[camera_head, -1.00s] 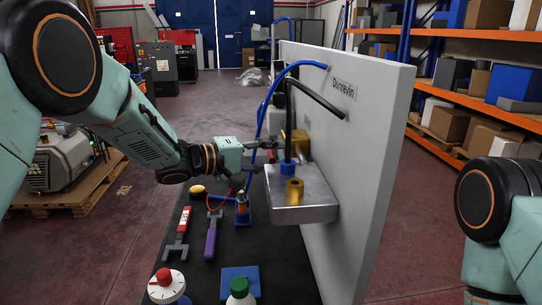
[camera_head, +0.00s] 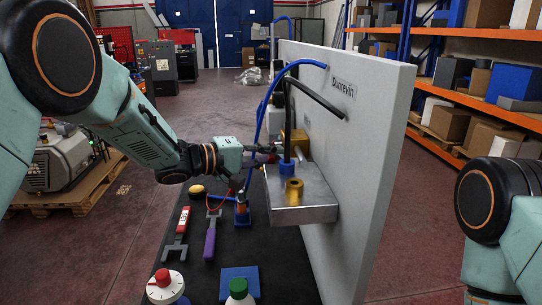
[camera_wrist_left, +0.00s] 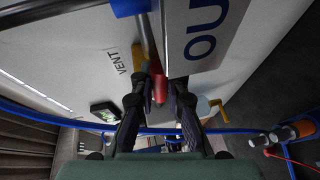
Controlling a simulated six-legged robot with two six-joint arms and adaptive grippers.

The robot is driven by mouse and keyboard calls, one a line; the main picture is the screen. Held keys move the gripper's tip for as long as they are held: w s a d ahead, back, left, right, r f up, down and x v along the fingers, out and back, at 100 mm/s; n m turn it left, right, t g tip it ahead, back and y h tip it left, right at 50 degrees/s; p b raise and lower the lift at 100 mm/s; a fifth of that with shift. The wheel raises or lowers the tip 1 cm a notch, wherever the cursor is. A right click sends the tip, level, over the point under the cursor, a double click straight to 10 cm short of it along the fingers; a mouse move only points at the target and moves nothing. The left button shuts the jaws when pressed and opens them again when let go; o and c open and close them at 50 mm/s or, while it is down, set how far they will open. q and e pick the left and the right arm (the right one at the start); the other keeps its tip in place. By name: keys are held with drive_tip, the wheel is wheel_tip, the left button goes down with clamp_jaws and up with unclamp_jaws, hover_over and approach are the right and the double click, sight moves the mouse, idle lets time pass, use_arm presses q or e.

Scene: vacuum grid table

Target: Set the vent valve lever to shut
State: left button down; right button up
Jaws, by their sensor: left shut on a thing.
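My left gripper (camera_head: 264,152) reaches in behind the metal box on the grey panel (camera_head: 345,170). In the left wrist view its two dark fingers (camera_wrist_left: 160,88) are closed around the red grip of the vent valve lever (camera_wrist_left: 158,92). The printed word VENT (camera_wrist_left: 117,62) stands on the panel beside it. A yellow-brass part (camera_wrist_left: 138,56) shows just behind the fingers. In the head view the lever is mostly hidden by the gripper and hoses, so its exact angle is hard to tell. My right gripper is out of view.
The metal box (camera_head: 315,205) with a brass fitting and a blue-collared black hose (camera_head: 287,120) juts out close to my left gripper. Blue hoses (camera_head: 262,115) hang near it. The dark bench (camera_head: 200,262) below holds wrenches, a dial and a green-capped bottle (camera_head: 239,288).

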use_arm(q)
drive_tip(key=shift+f, duration=0.2)
drive_tip(key=shift+f+m+t+b, duration=0.3)
drive_tip(key=shift+f+m, duration=0.15)
drive_tip(key=shift+m, duration=0.25)
drive_tip(key=w+f+m+h+b, duration=0.2)
drive_tip(key=m+h+b, duration=0.1)
drive_tip(key=m+b, duration=0.4)
drive_tip(key=w+a+f+m+g+h+b, duration=0.1)
drive_tip(key=w+f+m+h+b, duration=0.1)
drive_tip(key=m+b, duration=0.6)
drive_tip(key=w+m+h, duration=0.1)
drive_tip(key=m+h, duration=0.1)
drive_tip(key=shift+w+f+m, duration=0.3)
drive_tip(key=shift+w+f, duration=0.05)
drive_tip(key=shift+f, duration=0.05)
drive_tip(key=shift+b, duration=0.3)
drive_tip(key=c, duration=1.3)
unclamp_jaws()
drive_tip(key=shift+a+r, duration=0.1)
drive_tip(key=shift+a, duration=0.05)
drive_tip(key=shift+c, duration=0.2)
drive_tip(key=shift+r, duration=0.1)
